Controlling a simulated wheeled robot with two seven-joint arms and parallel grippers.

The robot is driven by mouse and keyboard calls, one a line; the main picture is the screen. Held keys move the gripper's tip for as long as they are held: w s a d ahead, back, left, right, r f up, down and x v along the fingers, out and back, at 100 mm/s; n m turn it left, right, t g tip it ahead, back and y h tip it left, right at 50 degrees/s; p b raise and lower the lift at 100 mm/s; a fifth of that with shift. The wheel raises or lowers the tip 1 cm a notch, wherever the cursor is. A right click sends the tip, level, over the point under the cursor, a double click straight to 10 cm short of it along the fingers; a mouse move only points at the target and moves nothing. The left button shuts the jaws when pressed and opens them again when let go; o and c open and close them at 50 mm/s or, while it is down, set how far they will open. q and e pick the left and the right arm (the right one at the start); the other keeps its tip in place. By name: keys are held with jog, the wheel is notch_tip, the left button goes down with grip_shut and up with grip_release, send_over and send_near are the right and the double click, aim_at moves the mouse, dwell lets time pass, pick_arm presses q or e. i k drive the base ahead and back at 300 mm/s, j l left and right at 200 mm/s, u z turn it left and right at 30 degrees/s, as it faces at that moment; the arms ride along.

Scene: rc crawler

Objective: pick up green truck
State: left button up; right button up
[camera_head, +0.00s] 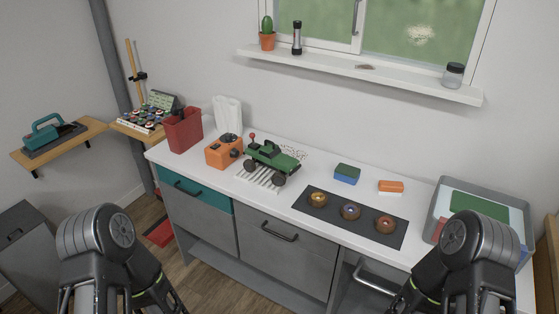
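The green truck (272,157) stands on the white counter, left of the middle, on dark wheels. It has a green body and a dark cab part, and it sits on or beside a striped black-and-white patch (261,178). Only parts of my two arms show, at the bottom left and bottom right. Both are apart from the truck, and nothing of mine touches it. Neither gripper shows in this view.
An orange box (223,151) with a red-topped stick beside it stands close left of the truck, with a red bin (184,130) farther left. A dark mat (351,217) with three round pieces lies to the right. A green-blue block (347,174), an orange block (391,187) and a grey tray (437,205) are farther right.

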aim_at(270, 155)
jog(key=j+z, duration=0.1)
jog(key=z, duration=0.55)
jog(key=i+j+z, duration=0.15)
jog(key=j+z, duration=0.3)
jog(key=j, duration=0.3)
jog(key=j+z, duration=0.45)
jog(key=j, duration=1.15)
jog(key=k+z, duration=0.05)
